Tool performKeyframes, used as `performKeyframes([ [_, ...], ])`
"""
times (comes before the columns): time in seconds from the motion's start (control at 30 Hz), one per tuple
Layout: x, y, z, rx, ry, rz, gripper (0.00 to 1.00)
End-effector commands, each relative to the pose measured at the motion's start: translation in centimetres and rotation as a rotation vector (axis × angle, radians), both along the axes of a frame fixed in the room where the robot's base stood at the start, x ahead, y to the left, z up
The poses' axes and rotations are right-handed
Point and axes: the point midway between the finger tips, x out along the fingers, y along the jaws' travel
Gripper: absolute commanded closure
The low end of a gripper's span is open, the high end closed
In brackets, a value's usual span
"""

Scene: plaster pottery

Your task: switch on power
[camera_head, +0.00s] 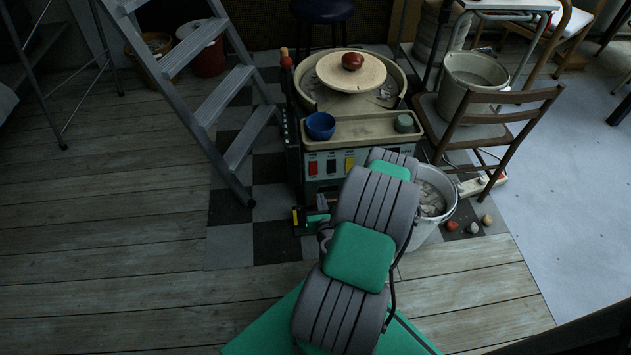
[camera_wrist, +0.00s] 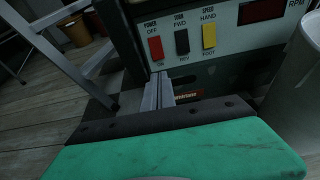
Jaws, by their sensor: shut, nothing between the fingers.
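The pottery wheel (camera_head: 375,103) stands at the centre of the head view, its front control panel (camera_head: 380,160) facing me. The red power switch (camera_wrist: 155,48) is at the left of the panel in the wrist view, with OFF printed above it and ON below; it also shows in the head view (camera_head: 313,168). My gripper (camera_wrist: 160,78) is shut and empty. Its fingertips are just below the red switch in the picture; I cannot tell whether they touch the panel. In the head view my arm hides most of the gripper.
A black switch (camera_wrist: 182,42) and a yellow switch (camera_wrist: 208,36) sit right of the red one, with a dark display (camera_wrist: 262,10) farther right. A white bucket (camera_head: 434,205) stands close right of my arm. A stepladder (camera_head: 222,97) is left, a wooden chair (camera_head: 493,120) right.

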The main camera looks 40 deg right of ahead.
Motion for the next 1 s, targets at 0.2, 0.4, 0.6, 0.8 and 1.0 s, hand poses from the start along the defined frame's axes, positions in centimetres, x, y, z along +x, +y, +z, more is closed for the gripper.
performKeyframes([
  [0.2,0.1,0.0,0.1,-0.002,0.000,0.003,1.00],
  [0.4,0.7,-0.4,-0.2,-0.004,0.002,0.006,1.00],
  [0.6,2.7,-1.6,-1.1,-0.008,0.001,0.010,1.00],
  [0.8,6.0,-3.8,-2.4,-0.012,0.003,0.013,1.00],
  [1.0,8.7,-5.6,-3.6,-0.010,0.001,0.013,1.00],
])
